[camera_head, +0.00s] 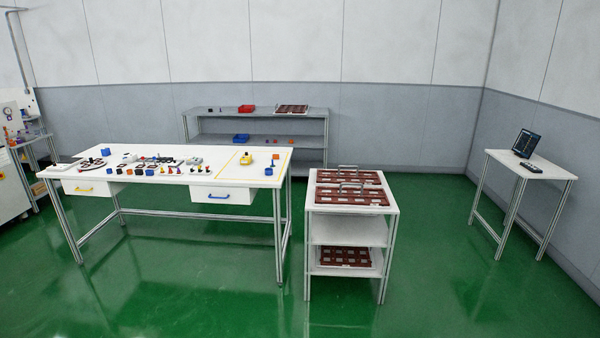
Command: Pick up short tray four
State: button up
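Two dark red trays lie on top of a white shelf cart right of the middle: a rear tray (348,177) and a front tray (350,196), each with a metal handle. Another dark red tray (345,256) lies on the cart's lower shelf. A further dark red tray (291,110) lies on the grey rack at the back. I cannot tell which of them is short tray four, as no label is readable. My gripper is not in view.
The white cart (353,232) stands right of a long white table (150,185) covered with small parts. A grey rack (256,123) stands behind. A small table (531,166) with a monitor is at the right. Green floor (440,270) is clear between cart and small table.

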aim_at(325, 196)
jog(key=i+j, duration=0.1)
jog(key=i, duration=1.75)
jog(key=i+j+z, duration=0.1)
jog(key=i+z, duration=0.35)
jog(key=i+j+z, duration=0.45)
jog(key=i, duration=0.2)
jog(key=i+j+z, duration=0.35)
jog(key=i+z, duration=0.15)
